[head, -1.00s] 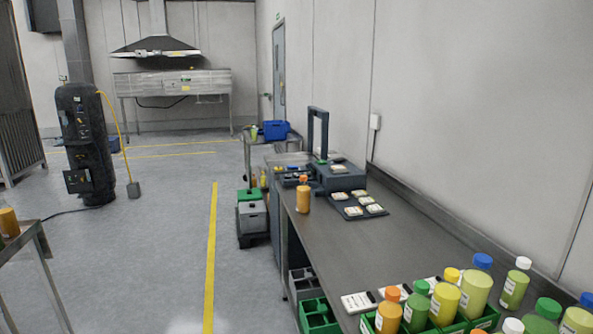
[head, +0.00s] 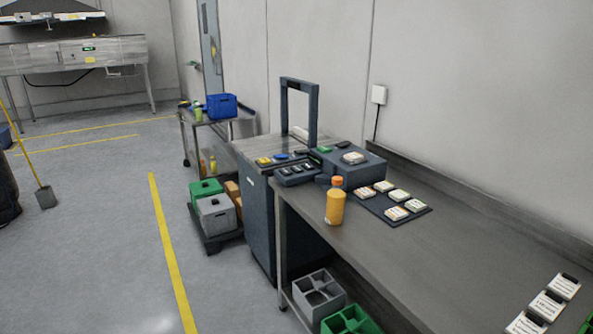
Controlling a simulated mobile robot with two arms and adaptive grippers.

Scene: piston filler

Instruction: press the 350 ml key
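A dark machine body (head: 348,168) stands on the far part of the steel bench, with a tall dark arch (head: 315,110) behind it. A small dark panel with several raised keys (head: 297,173) lies in front of the machine, to its left. Its markings are too small to read, so I cannot tell which key is the 350 ml one. An orange bottle with an orange cap (head: 335,204) stands upright on the bench near the panel. Neither of my grippers is in view.
A dark mat (head: 377,208) holds several white cards. More cards (head: 547,305) lie at the bench's near right. Crates (head: 318,292) sit below the bench. A cart (head: 213,240) with boxes and a side table (head: 240,126) stand beyond.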

